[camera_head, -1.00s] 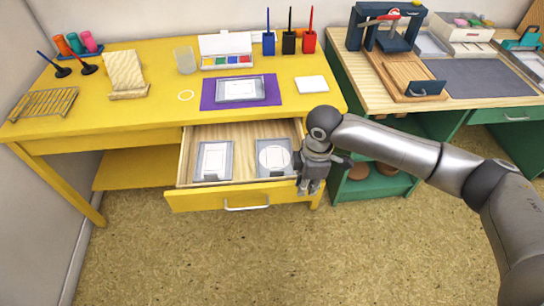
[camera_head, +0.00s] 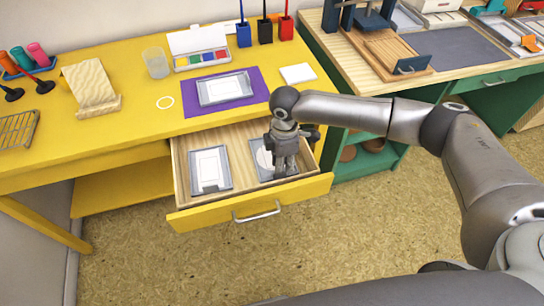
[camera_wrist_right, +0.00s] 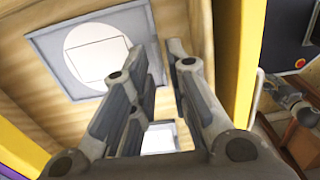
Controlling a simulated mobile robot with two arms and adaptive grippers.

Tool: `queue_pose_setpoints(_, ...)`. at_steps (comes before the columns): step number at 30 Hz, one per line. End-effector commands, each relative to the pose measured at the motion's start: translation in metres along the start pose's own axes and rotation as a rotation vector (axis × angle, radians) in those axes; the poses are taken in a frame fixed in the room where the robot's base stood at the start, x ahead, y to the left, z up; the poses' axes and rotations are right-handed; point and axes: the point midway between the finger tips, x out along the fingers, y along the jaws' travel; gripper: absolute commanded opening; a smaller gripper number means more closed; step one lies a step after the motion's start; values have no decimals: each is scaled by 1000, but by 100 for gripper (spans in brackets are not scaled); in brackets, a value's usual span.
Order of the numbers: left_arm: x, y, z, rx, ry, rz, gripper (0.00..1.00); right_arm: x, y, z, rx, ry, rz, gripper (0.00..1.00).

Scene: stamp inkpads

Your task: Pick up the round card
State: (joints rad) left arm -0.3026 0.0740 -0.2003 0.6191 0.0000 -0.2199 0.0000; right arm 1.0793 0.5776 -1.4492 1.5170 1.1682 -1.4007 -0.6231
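The round card, a white disc (camera_head: 263,153), lies in the grey right-hand tray in the open yellow drawer; my gripper covers part of it. In the right wrist view the disc (camera_wrist_right: 96,45) shows a thin rectangular outline and lies beyond the left finger. My right gripper (camera_head: 290,171) points down over the right side of that tray.
A second grey tray (camera_head: 210,188) with a white rectangular card lies left in the drawer. The drawer front (camera_head: 215,216) and side walls stand close around my gripper.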

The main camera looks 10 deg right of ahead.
Motion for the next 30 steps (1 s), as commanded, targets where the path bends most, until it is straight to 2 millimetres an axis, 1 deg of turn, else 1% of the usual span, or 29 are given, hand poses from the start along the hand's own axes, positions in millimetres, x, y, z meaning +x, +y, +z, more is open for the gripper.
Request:
queue_pose_setpoints(1,0,4,2,1,-3,5,30,4,0,0,0,0,1,16)
queue_pose_setpoints(4,0,6,3,2,-5,8,30,10,0,0,-1,-1,0,16)
queue_pose_setpoints(12,2,-4,2,4,-4,-4,30,49,2,0,0,-1,-1,16)
queue_pose_setpoints(15,2,-6,1,3,-2,-6,30,57,2,0,0,-1,0,16)
queue_pose_setpoints(22,2,-6,-3,1,4,-8,30,58,2,0,-1,0,0,16)
queue_pose_setpoints(23,2,-6,-3,1,4,-8,30,58,2,0,-1,0,0,15)
queue_pose_setpoints(26,2,-6,-3,1,4,-8,30,58,2,0,-1,0,0,2)
queue_pose_setpoints(27,2,-6,-3,1,4,-8,30,58,2,0,-1,0,0,0)
queue_pose_setpoints(30,2,-6,-3,1,4,-8,30,58,2,0,-1,0,0,0)
